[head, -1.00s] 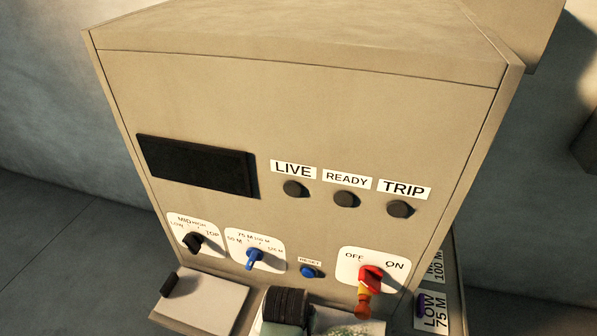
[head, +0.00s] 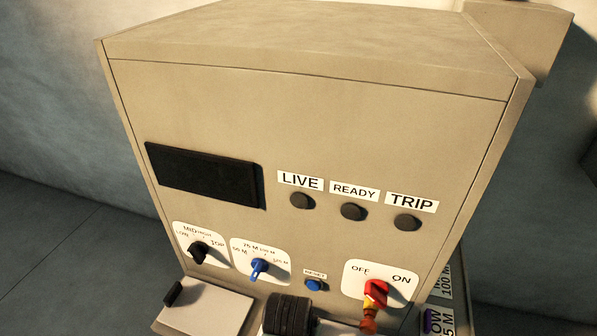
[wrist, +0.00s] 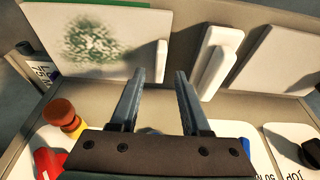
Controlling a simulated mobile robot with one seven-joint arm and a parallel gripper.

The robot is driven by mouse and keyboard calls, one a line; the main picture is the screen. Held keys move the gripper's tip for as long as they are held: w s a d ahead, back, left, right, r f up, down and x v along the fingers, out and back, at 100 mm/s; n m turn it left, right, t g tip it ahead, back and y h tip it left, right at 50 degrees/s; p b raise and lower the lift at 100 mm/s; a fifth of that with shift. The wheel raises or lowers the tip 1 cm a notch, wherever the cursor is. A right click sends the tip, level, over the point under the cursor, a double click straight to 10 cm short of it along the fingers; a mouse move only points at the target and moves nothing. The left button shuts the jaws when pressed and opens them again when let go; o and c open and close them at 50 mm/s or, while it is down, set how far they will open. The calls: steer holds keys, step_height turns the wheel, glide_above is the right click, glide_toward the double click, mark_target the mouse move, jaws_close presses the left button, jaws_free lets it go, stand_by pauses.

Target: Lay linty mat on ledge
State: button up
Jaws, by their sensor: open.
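A pale flat panel with a green fuzzy patch (wrist: 100,45), which looks like the linty mat, is at the upper left of the wrist view. I cannot tell whether it is loose or part of a board. My gripper (wrist: 160,76) is open, with nothing between its two fingers. Its fingertips point toward the panel's right edge, by a small pale upright block (wrist: 161,62); contact cannot be told. In the head view the fuzzy patch is out of sight. I cannot tell for sure which surface is the ledge.
A beige cabinet (head: 300,110) fills the head view. Its front has a blue knob (head: 259,268), a black knob (head: 199,252), a blue button (head: 314,285) and a red switch (head: 376,292). A plain pale panel (head: 205,307) juts out at lower left. A red-topped yellow part (wrist: 61,113) is near my gripper.

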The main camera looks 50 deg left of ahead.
steer(key=b+v, duration=0.1)
steer(key=v, duration=0.8)
steer(key=shift+f, duration=0.1)
